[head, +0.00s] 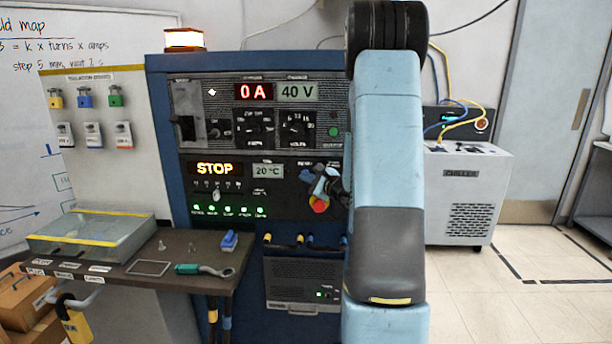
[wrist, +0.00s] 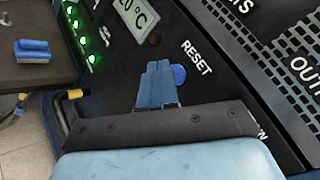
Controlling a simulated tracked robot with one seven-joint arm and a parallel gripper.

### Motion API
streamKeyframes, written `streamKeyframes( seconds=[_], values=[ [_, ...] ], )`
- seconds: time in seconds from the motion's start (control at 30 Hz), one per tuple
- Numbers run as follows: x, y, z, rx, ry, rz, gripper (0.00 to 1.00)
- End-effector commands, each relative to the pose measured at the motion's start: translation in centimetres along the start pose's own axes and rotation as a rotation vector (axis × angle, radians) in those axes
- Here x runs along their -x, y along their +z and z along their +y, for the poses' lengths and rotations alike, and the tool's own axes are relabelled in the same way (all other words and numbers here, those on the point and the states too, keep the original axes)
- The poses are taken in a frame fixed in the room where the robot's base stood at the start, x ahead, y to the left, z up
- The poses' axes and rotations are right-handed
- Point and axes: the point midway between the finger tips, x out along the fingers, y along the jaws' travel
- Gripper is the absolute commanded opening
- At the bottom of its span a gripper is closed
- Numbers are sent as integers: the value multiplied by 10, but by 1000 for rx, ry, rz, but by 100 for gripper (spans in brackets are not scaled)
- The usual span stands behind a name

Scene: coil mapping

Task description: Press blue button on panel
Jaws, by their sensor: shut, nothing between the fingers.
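The blue button (wrist: 179,74) is a small round blue cap on the dark panel (wrist: 215,22), beside the white word RESET in the wrist view. My gripper (wrist: 159,66) is shut and empty, its blue fingertips just left of the button and partly overlapping it in the picture. I cannot tell whether the fingertips touch the button or the panel. In the head view my gripper (head: 322,182) is at the panel's lower right, and the blue button is not distinguishable there. A red round button (head: 319,204) shows just below the gripper.
A side shelf (head: 215,258) holds a glass-sided tray (head: 90,250), a blue block (head: 229,240) and a green-handled tool (head: 205,270). The panel shows STOP, 0 A and 40 V. A chiller (head: 466,190) stands at right. The floor at right is open.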

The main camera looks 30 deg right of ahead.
Motion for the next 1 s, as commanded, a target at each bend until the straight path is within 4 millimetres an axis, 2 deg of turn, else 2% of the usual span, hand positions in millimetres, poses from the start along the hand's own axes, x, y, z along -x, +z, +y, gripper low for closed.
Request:
streamKeyframes(
  seconds=[1.0],
  values=[
    [-7, -4, -5, 1, 1, 0, 0]
  ],
)
